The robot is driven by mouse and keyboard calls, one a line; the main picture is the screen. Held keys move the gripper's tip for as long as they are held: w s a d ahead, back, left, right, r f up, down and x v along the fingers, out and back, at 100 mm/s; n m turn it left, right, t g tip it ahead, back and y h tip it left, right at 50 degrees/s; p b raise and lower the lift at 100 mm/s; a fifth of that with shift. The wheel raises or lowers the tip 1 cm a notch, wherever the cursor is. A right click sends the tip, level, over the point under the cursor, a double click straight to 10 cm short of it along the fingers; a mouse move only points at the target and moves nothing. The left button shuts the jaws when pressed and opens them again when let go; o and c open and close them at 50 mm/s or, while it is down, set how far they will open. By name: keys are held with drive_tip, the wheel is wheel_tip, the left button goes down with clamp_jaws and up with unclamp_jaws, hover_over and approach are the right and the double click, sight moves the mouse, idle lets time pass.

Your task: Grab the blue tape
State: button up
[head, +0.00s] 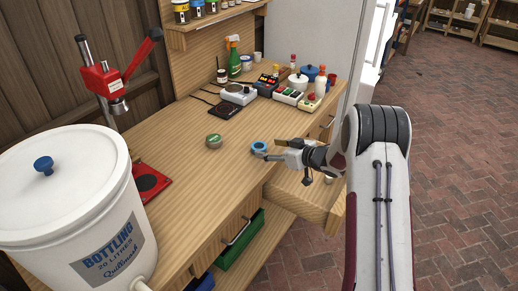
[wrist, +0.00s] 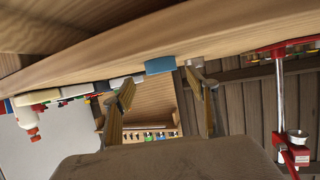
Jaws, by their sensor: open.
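The blue tape (head: 259,147) is a small roll lying on the wooden workbench (head: 217,178), near its front edge. In the wrist view the tape (wrist: 160,64) shows as a blue band at the bench edge, in the upper middle, roughly in line with the gap between my fingers. My gripper (head: 273,151) is just to the right of the tape at the front of the bench. In the wrist view its two fingers (wrist: 161,88) are apart with nothing between them. I cannot tell whether a finger touches the tape.
A green-topped round tin (head: 214,141) sits left of the tape. A white bottling bucket (head: 75,205) and a red bottle capper (head: 104,80) stand at the left. A scale (head: 238,94), pots and bottles crowd the far end. An open drawer (head: 300,198) juts out below my gripper.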

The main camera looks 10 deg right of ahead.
sight(256, 146)
drive_tip(key=shift+x, duration=2.5)
drive_tip(key=shift+s+a, duration=0.1)
drive_tip(key=c, duration=1.1)
